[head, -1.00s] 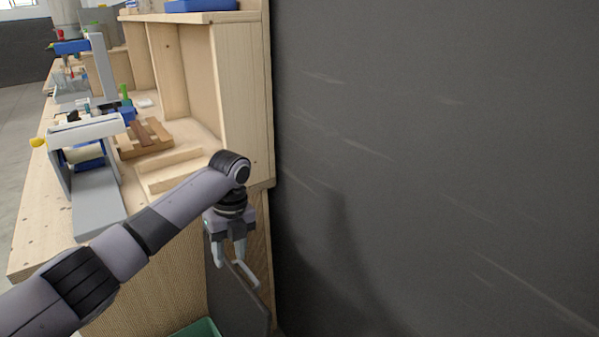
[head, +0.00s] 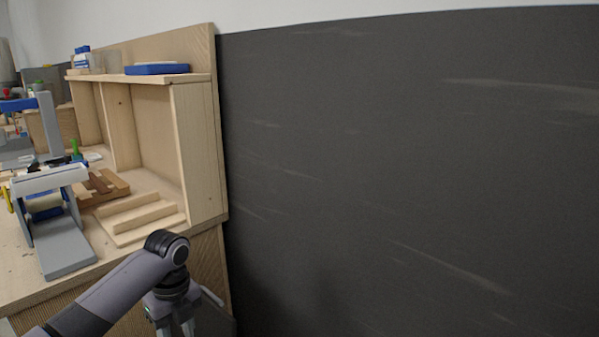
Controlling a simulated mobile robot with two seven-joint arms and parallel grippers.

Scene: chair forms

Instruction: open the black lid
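My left gripper (head: 176,329) hangs downward at the bottom edge of the head view, in front of the wooden bench's end. Its fingertips are cut off by the picture edge, so its opening cannot be judged. A dark panel, which looks like the black lid (head: 216,322), shows just right of the gripper, between it and the dark wall. Most of the lid is below the picture. I cannot tell whether gripper and lid touch. My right gripper is not in view.
The wooden workbench (head: 20,290) on the left carries a grey and white device (head: 62,245), wooden pieces (head: 138,215) and an open shelf (head: 200,150) with a blue tray (head: 157,69) on top. A large dark wall (head: 400,160) fills the right.

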